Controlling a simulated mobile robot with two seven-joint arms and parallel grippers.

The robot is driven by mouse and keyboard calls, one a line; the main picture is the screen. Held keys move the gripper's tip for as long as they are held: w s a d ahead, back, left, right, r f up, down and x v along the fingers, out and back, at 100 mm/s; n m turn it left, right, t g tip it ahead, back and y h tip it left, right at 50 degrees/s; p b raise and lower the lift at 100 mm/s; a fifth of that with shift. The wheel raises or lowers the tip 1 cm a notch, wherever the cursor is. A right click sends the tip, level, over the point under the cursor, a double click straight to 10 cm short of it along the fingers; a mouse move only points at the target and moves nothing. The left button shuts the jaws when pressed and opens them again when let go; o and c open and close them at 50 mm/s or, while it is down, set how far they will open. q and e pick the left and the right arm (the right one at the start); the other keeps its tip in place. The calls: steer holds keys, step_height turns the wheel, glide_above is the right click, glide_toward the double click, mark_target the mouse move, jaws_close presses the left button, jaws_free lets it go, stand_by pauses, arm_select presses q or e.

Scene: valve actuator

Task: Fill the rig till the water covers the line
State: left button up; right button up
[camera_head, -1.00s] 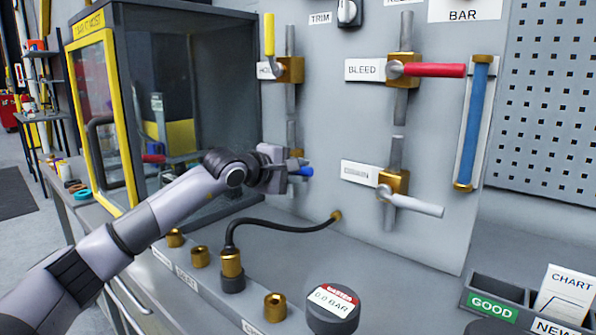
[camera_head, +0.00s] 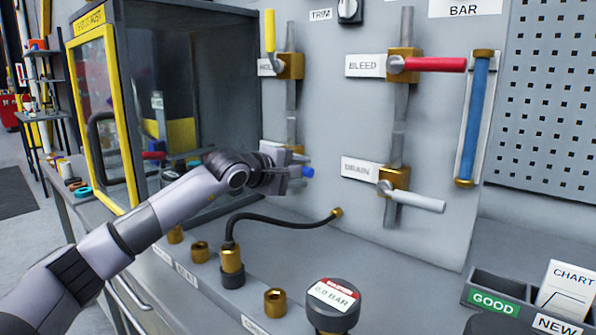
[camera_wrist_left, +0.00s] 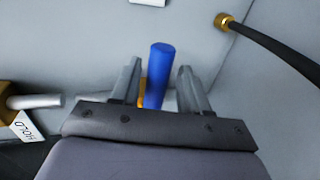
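My left gripper (camera_head: 297,172) is at the blue-handled valve on the grey panel, below the yellow-handled one. In the left wrist view its two fingers (camera_wrist_left: 158,75) stand open on either side of the blue handle (camera_wrist_left: 158,78), with narrow gaps visible. The blue handle tip (camera_head: 308,172) pokes out past the fingers in the head view; the valve body is mostly hidden. The sight tube (camera_head: 474,118) with brass ends looks blue along its length; I cannot make out a line on it. My right gripper is not in view.
On the panel are a yellow handle (camera_head: 270,32) pointing up, a red BLEED handle (camera_head: 436,64) and a white DRAIN handle (camera_head: 416,198), both pointing right. A black hose (camera_head: 275,217) runs below my gripper. A gauge (camera_head: 333,304) reads 0.0 BAR. A glass-sided cabinet (camera_head: 190,90) stands left.

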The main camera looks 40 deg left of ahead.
arm_select(q)
steer(key=shift+r, duration=0.1)
steer(key=b+v, duration=0.1)
steer(key=v, duration=0.6)
steer(key=shift+b, duration=0.3)
steer(key=shift+s, duration=0.15)
stand_by(0.3)
